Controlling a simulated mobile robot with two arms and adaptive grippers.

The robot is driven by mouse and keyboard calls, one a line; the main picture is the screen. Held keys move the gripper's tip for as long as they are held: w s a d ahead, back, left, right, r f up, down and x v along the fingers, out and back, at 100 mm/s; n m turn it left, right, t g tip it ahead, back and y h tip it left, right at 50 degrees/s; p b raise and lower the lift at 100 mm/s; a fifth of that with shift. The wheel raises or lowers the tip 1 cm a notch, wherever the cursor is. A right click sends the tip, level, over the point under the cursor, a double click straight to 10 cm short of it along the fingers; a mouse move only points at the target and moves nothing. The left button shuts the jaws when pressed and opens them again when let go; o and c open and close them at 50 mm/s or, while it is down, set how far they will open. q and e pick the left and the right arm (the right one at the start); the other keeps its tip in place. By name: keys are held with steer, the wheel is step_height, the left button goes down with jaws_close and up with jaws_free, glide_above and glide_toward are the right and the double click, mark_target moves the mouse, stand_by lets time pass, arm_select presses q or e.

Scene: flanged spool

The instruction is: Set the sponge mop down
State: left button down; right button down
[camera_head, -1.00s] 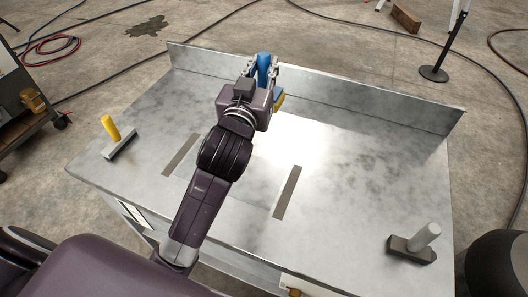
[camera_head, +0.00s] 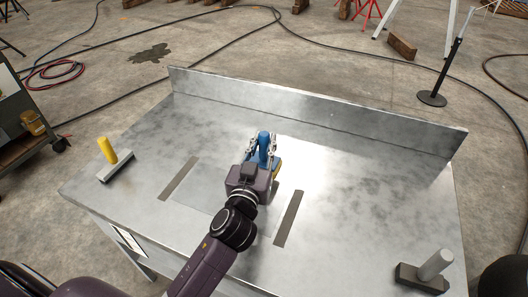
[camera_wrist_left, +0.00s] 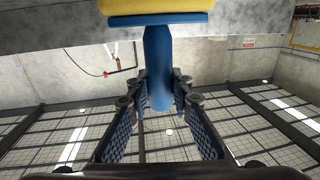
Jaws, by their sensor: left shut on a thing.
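The sponge mop has a blue handle (camera_head: 264,143) and a yellow sponge (camera_head: 277,165), mostly hidden behind my gripper in the head view. My left gripper (camera_head: 263,148) is shut on the blue handle, over the middle of the metal table (camera_head: 370,190). In the left wrist view the fingers (camera_wrist_left: 160,105) lie on both sides of the handle (camera_wrist_left: 157,60), and the blue plate with the yellow sponge (camera_wrist_left: 160,7) is at the top edge. I cannot tell whether the sponge touches the table. My right gripper is not in view.
Two dark strips, left (camera_head: 179,178) and right (camera_head: 289,218), lie on the table. A yellow-handled tool (camera_head: 108,152) stands at the left edge, and a grey-handled block (camera_head: 430,270) at the front right. A raised metal back wall (camera_head: 320,108) bounds the far side.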

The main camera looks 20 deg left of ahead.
mark_target(263, 154)
arm_select(q)
step_height(263, 154, down, 3)
steer(key=shift+r+b, duration=0.1)
steer(key=shift+b, duration=0.2)
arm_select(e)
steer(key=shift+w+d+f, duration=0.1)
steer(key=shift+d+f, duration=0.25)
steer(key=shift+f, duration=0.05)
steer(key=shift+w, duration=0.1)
arm_select(q)
steer(key=c, duration=1.7)
jaws_free()
steer(key=shift+c, duration=0.2)
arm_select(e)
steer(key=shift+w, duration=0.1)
